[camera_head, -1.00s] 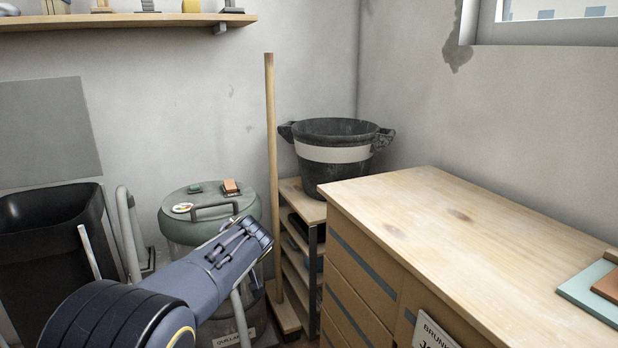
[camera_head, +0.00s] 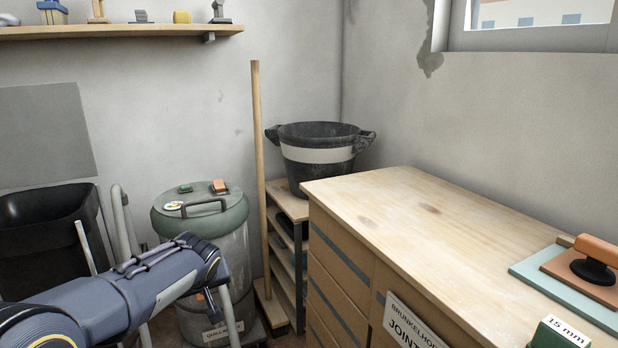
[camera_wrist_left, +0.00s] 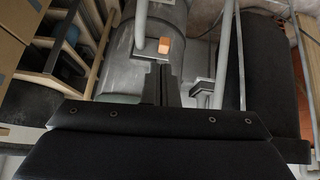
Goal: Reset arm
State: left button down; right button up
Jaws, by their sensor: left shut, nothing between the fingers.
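My left arm comes in from the lower left in the head view, its blue-grey forearm pointing right in front of the green-lidded bin (camera_head: 235,255). The fingers point toward the grey bin body (camera_wrist_left: 122,62) and a small orange part (camera_wrist_left: 164,46). My right gripper is not in view.
A wooden drawer cabinet (camera_head: 365,205) fills the right. A black bucket with a white band (camera_head: 318,155) stands on a low shelf rack (camera_head: 291,204) behind it. A wooden pole (camera_head: 258,150) leans near the bin. A black tub (camera_head: 45,230) stands at left.

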pick_arm(q)
jog(key=s+d+f+m+h, duration=0.1)
jog(key=s+h, duration=0.1)
jog(key=s, duration=1)
jog(key=s+d+f+m+g+h, duration=0.1)
jog(key=s+m+h, duration=0.1)
jog(key=s, duration=1)
jog(key=s+d+f+m+h, duration=0.1)
jog(key=s+f+h, duration=0.1)
jog(key=s, duration=1)
notch_tip(320, 180, up, 38)
jog(key=p, duration=3.8)
jog(key=shift+w+a+r+g, duration=0.15)
jog(key=shift+w+r+g, duration=0.05)
jog(key=shift+r+g, duration=0.1)
